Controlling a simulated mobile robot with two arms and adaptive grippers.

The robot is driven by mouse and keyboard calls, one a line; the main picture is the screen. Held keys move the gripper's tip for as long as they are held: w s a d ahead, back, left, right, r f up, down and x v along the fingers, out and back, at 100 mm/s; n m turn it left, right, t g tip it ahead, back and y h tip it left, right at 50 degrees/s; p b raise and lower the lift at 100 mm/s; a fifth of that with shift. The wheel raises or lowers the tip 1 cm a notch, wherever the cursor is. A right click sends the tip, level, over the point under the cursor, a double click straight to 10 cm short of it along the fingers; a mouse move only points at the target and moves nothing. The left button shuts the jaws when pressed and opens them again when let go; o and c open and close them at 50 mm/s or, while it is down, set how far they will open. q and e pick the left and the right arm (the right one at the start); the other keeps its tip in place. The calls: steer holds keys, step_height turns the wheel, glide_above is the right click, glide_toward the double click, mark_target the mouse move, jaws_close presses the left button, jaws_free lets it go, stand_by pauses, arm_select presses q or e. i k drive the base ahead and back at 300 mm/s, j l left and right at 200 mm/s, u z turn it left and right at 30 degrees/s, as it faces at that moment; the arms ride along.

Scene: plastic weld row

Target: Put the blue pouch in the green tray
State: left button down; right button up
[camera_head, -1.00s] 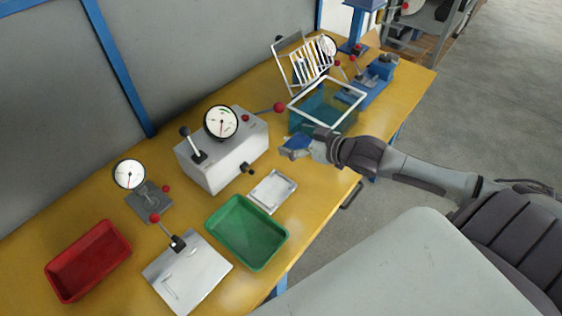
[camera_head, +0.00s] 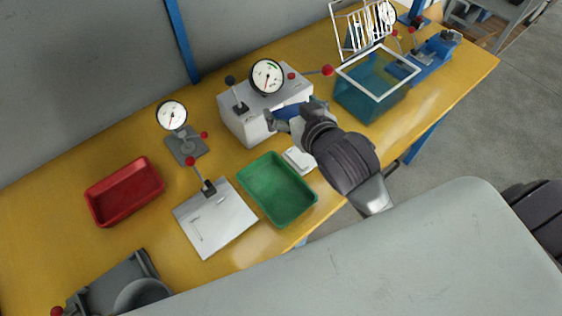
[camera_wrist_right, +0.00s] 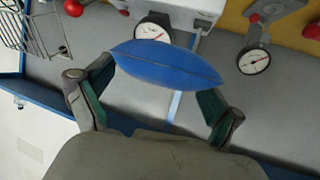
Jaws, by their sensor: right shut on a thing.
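The blue pouch (camera_wrist_right: 165,67) is held between the two fingers of my right gripper (camera_wrist_right: 158,98) in the right wrist view. In the head view my right gripper (camera_head: 286,118) is shut on the blue pouch (camera_head: 287,110), which is partly hidden by the gripper. They are in front of the grey gauge box, above and behind the green tray. The green tray (camera_head: 262,208) lies on the yellow bench, and its visible inside is empty. My left gripper is not in view.
A red tray (camera_head: 124,190) and a metal plate (camera_head: 216,232) lie left of the green tray. The grey gauge box (camera_head: 240,123) stands behind my right gripper. A teal bin with a white rim (camera_head: 351,100) stands to the right. A small white plate (camera_head: 297,162) is partly hidden.

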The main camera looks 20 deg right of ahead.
mark_target(276, 192)
steer(key=l+u, duration=0.1)
steer(key=u, duration=0.7)
steer(key=l+u, duration=0.1)
steer(key=u, duration=0.3)
steer(key=k+u, duration=0.1)
steer(key=u, duration=0.35)
steer(key=k+l, duration=1.05)
steer(key=l+u, duration=0.05)
steer(key=l, duration=0.1)
